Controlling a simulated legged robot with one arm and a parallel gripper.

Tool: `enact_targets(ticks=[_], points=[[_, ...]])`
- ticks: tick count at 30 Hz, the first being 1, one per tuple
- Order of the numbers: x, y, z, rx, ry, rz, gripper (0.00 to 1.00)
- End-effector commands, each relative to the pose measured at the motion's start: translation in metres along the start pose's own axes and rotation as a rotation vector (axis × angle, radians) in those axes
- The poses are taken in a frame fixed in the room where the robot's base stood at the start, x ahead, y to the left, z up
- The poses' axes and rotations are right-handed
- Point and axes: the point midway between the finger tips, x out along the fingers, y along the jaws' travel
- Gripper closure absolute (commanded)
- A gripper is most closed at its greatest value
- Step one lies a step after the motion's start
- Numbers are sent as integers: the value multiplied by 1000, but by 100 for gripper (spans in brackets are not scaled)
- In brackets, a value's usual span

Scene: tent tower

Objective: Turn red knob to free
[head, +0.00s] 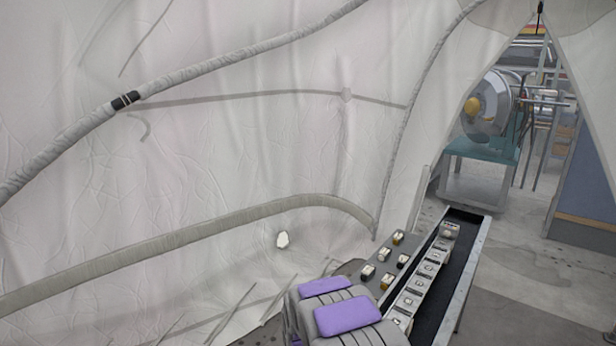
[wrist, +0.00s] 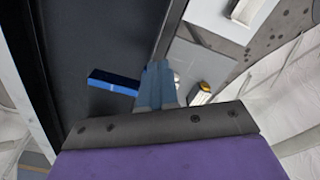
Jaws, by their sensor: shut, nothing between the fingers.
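No red knob can be made out in either view. In the head view, a grey panel (head: 384,281) carries several small pale and yellowish blocks or knobs, too small to tell apart. In the wrist view, my gripper (wrist: 156,72) points away from the camera, its grey-blue fingers shut and empty. The fingers lie over the edge between a dark trough (wrist: 95,40) and a light grey panel. A blue bar (wrist: 112,81) is just left of the fingers, and a yellow-and-white part (wrist: 200,93) is just right; I cannot tell whether they touch.
The long black trough (head: 454,262) with metal sides runs beside a row of pale square units (head: 420,283). White tent fabric (head: 230,150) fills the left. Through the opening at right are a teal stand (head: 485,150) with a metal drum and a blue panel (head: 585,185).

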Motion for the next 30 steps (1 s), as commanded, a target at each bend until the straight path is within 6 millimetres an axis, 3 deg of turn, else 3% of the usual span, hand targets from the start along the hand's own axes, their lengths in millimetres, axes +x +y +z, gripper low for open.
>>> enact_targets(ticks=[8, 22, 30], points=[[-10, 4, 1, 1, 1, -4, 100], [-58, 1, 1, 1, 2, -1, 100], [-60, 3, 2, 1, -1, -2, 100]])
